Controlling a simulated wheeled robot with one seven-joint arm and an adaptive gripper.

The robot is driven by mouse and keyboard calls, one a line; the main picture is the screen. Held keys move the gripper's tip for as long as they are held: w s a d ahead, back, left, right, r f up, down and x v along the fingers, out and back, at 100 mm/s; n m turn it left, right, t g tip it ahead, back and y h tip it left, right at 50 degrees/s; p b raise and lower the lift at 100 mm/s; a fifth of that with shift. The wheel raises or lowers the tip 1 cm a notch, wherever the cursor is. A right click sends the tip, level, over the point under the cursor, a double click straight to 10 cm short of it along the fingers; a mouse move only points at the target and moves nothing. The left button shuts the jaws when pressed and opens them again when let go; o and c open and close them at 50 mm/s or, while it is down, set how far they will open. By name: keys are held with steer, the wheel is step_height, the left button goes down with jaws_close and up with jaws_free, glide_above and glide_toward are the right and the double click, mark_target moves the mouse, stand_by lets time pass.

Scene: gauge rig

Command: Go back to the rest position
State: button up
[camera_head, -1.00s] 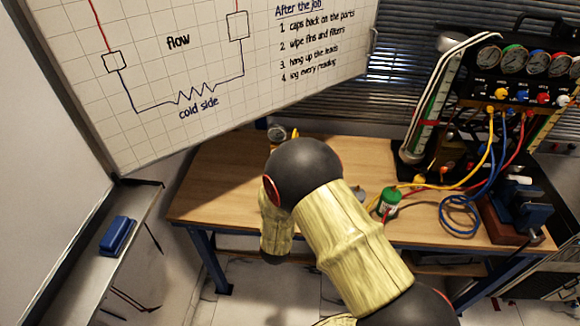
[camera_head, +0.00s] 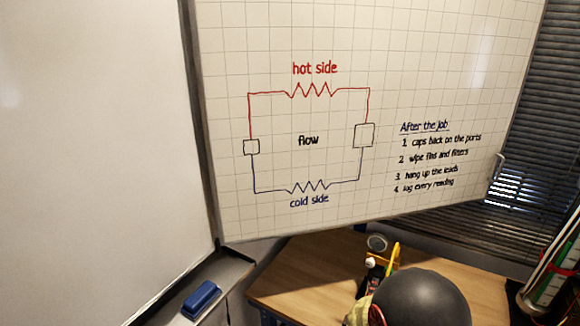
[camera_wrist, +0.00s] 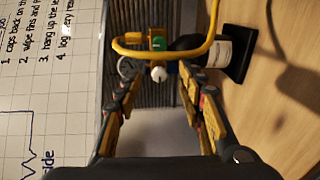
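My gripper (camera_wrist: 160,80) shows in the wrist view with its two yellow-and-black fingers apart. I see a gap between the fingertips and nothing clamped there. A small white knob with a green and yellow part (camera_wrist: 157,43) appears in line with the gap; its exact distance from the fingers is hard to tell. In the head view my arm's dark round joint covers the bottom right, and most of the gripper is hidden behind it.
The wooden bench (camera_head: 315,265) lies beyond my arm, with a round gauge (camera_head: 376,243) near its back edge. A whiteboard (camera_head: 300,215) hangs above it. A blue eraser (camera_head: 201,299) sits on a ledge at left. In the wrist view, a yellow hose (camera_wrist: 185,55) curves past a white bottle (camera_wrist: 218,50).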

steer(key=w+a+r+m+g+y, duration=0.15)
steer(key=a+r+m+y, duration=0.25)
steer(key=a+r+y, duration=0.4)
steer(key=s+a+r+m+g+y, duration=0.1)
steer(key=s+a+r+m+g, duration=0.1)
steer(key=s+a+r, duration=0.4)
steer(key=s+d+r+m+g, duration=0.1)
steer(key=s+r+m+g, duration=0.1)
steer(key=s, duration=1)
steer(key=s+d+r+m+g, duration=0.2)
steer(key=s+r+m+g, duration=0.1)
steer(key=s, duration=1)
steer(key=shift+s+d+r+m, duration=0.25)
steer(key=shift+d+r+m, duration=0.1)
steer(key=shift+m, duration=0.15)
steer(key=shift+g, duration=0.25)
steer(key=shift+c, duration=1.1)
